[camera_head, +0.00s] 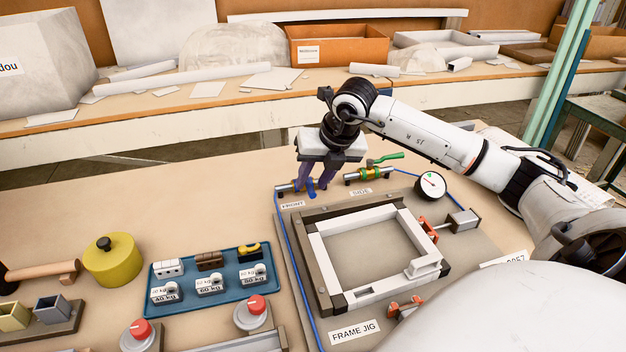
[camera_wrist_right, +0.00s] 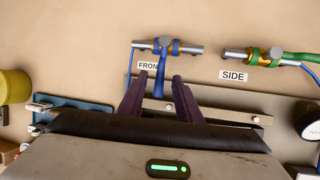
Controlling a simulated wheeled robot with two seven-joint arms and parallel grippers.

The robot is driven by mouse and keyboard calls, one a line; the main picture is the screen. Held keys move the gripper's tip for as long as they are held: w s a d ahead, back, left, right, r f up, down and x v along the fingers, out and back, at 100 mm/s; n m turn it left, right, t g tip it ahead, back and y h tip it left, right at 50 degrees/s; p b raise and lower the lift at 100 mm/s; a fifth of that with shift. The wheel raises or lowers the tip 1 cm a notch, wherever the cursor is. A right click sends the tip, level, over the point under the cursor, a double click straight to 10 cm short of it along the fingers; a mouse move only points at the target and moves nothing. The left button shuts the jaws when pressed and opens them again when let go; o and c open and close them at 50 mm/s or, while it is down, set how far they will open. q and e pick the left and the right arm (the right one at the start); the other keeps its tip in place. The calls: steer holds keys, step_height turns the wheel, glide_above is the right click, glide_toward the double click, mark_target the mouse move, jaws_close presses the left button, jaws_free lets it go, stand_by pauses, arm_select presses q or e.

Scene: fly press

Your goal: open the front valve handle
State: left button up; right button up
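The front valve (camera_wrist_right: 166,47) is a short metal pipe with a brass and blue body, above the FRONT label (camera_wrist_right: 147,65). Its blue handle (camera_wrist_right: 160,76) points across the pipe, toward my right gripper. My right gripper (camera_wrist_right: 160,88) is open, its two dark purple fingers on either side of the handle with gaps visible. In the head view, the right gripper (camera_head: 315,184) points down over the front valve (camera_head: 287,187), and its fingers partly hide the blue handle (camera_head: 311,189). My left gripper is not in view.
The frame jig (camera_head: 318,272) lies in front. A blue tray of weights (camera_head: 208,303) stands left. Bare table lies left of the front valve.

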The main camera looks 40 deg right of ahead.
steer(key=shift+w+f, duration=0.2)
steer(key=shift+f, duration=0.25)
steer(key=shift+c, duration=0.2)
jaws_close()
